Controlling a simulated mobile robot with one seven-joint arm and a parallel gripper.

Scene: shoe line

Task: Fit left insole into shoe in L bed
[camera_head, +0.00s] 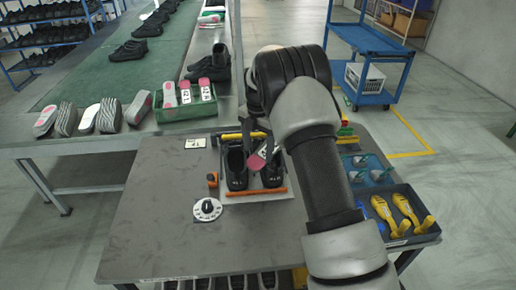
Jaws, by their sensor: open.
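Two black shoes stand side by side in a light tray on the grey table: a left-hand shoe (236,168) and a right-hand shoe (272,176). I cannot read which bed is marked L. A pink and white insole (261,157) is tilted at the opening of the right-hand shoe, just under my gripper; how far it reaches inside is hidden. My gripper (258,143) is open above the shoes, close to this insole, with its fingers partly hidden by my arm. More insoles (186,93) with pink ends and white labels stand in a green bin (186,113) behind.
An orange bar (256,195) lies along the tray's front. A round dial (207,209) and an orange item (212,180) are to its left. A dark bin with yellow shoe-shaped forms (402,214) stands at right. The table's left part is clear. A conveyor (85,70) runs behind.

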